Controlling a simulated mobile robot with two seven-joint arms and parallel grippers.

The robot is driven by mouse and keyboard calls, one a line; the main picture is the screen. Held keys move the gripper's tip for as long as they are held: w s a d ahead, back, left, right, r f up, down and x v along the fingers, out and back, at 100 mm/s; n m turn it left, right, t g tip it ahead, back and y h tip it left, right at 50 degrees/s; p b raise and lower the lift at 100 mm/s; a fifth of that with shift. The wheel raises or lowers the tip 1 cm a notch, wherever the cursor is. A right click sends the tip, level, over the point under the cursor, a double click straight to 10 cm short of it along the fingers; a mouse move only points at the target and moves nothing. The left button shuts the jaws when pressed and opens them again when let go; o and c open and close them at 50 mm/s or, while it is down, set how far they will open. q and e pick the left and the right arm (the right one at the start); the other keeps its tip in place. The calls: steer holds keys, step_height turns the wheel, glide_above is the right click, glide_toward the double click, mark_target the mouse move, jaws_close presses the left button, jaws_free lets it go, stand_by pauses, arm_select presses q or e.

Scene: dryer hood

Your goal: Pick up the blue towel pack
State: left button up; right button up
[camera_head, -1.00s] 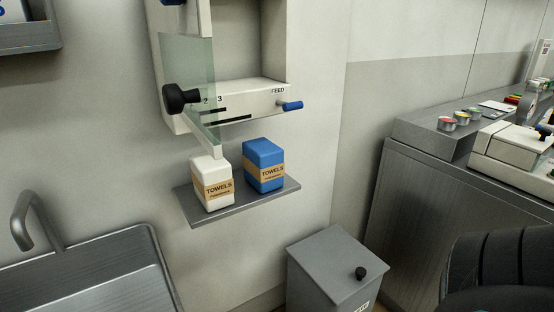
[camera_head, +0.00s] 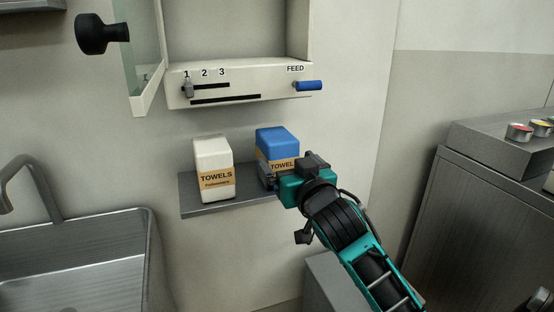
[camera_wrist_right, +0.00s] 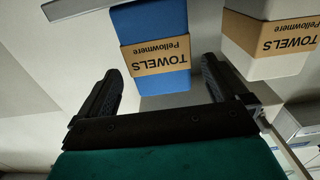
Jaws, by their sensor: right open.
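The blue towel pack (camera_head: 276,143), with a tan paper band, stands upright on the small grey shelf (camera_head: 207,209) at the right of a white towel pack (camera_head: 212,165). My right gripper (camera_head: 285,172) is in front of the blue pack and hides its lower right part. In the right wrist view, which appears upside down, the blue pack (camera_wrist_right: 150,18) lies ahead, roughly between the two open, empty fingers (camera_wrist_right: 164,80). The white pack (camera_wrist_right: 262,62) stands beyond one finger there. My left gripper is not in view.
A wall dispenser with a FEED lever (camera_head: 308,86) and an open glass door (camera_head: 140,45) hangs above the shelf. A steel sink (camera_head: 80,260) is at lower left, a grey bin (camera_head: 322,280) below my right arm, and a metal counter (camera_head: 480,190) at right.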

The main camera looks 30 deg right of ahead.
steer(key=shift+b+x, duration=0.3)
steer(key=shift+x, duration=3.35)
steer(key=shift+c, duration=0.5)
steer(key=c, duration=0.9)
steer(key=shift+c, duration=0.5)
